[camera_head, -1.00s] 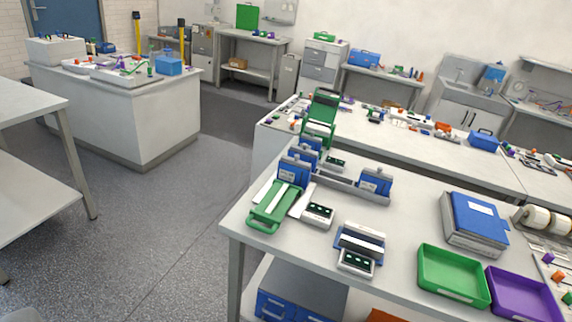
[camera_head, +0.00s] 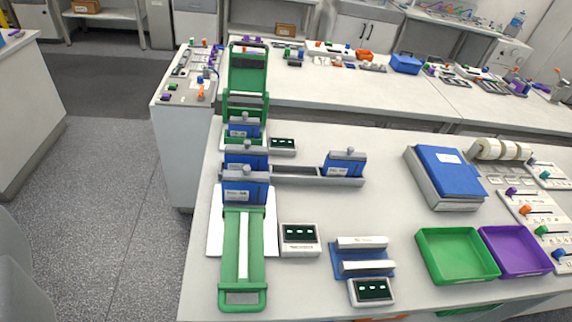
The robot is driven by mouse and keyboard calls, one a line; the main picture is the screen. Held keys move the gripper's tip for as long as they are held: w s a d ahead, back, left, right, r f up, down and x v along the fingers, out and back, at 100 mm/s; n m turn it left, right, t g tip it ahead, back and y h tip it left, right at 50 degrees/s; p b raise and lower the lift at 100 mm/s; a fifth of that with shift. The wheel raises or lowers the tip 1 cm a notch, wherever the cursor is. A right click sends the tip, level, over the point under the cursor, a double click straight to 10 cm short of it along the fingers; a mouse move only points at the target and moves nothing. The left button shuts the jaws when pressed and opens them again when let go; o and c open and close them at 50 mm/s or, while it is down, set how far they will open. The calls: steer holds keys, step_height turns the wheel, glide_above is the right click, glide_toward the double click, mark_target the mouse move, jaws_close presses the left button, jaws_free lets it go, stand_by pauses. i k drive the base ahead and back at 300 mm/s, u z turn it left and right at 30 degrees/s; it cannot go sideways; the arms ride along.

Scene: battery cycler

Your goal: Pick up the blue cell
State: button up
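Several blue cells with pale labels and grey tops stand upright on the near bench. One blue cell (camera_head: 245,188) stands at the head of a green slide fixture (camera_head: 231,240). A second blue cell (camera_head: 244,158) is close behind it, and a third blue cell (camera_head: 243,130) stands farther back, before a raised green frame (camera_head: 248,80). Another blue cell (camera_head: 344,165) stands at the right end of a grey rack (camera_head: 300,181). I cannot tell which one the task means. Their lower parts are partly hidden. My gripper is not in view.
Small display boxes (camera_head: 300,240) and a blue-and-white holder (camera_head: 362,257) sit right of the slide fixture. A green tray (camera_head: 455,281), a purple tray (camera_head: 522,275) and a blue binder (camera_head: 448,172) are farther right. Open floor (camera_head: 110,230) lies left of the bench.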

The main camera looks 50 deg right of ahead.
mark_target(234, 192)
steer(key=z, duration=0.5)
steer(key=i, duration=0.9)
steer(key=z, duration=0.6)
steer(key=k, duration=0.8)
steer(key=z, duration=0.2)
steer(key=i, duration=0.85)
steer(key=u, duration=0.1)
